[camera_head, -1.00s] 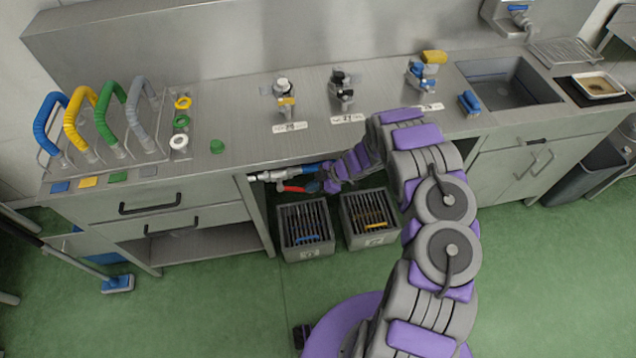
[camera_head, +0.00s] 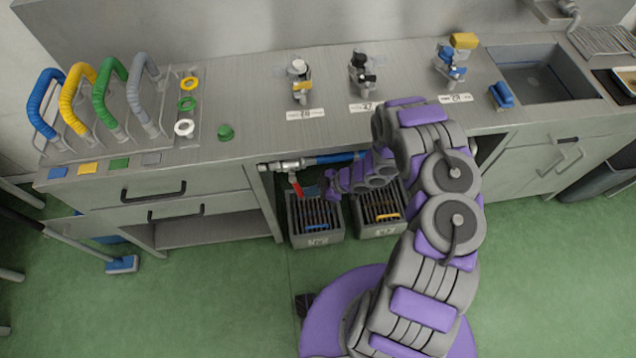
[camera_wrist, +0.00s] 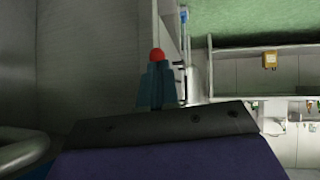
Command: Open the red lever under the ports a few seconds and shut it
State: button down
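The red lever (camera_head: 296,185) is on a metal pipe valve (camera_head: 282,165) under the counter, left of the blue pipe section (camera_head: 335,158). It points steeply down, across the pipe's line. My gripper (camera_head: 313,190) reaches in under the counter from the right, close beside the lever; in the head view its fingers are small and dark. In the wrist view the teal fingers (camera_wrist: 156,86) look close together, with a red rounded end (camera_wrist: 158,55) just beyond their tips. Whether they grip the lever cannot be told. Three ports, at left (camera_head: 300,82), middle (camera_head: 361,72) and right (camera_head: 451,60), stand on the counter above.
Two grey slotted crates, left (camera_head: 333,237) and right (camera_head: 384,231), stand on the floor below the pipe. The counter edge (camera_head: 240,158) hangs over the lever. Drawers (camera_head: 170,198) are at left, a sink (camera_head: 545,80) at right. The green floor (camera_head: 230,300) in front is clear.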

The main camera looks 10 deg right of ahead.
jog(key=shift+a+f, duration=0.2)
jog(key=shift+a, duration=0.25)
jog(key=shift+a+f, duration=0.2)
jog(key=shift+a, duration=0.25)
jog(key=shift+s+d, duration=0.15)
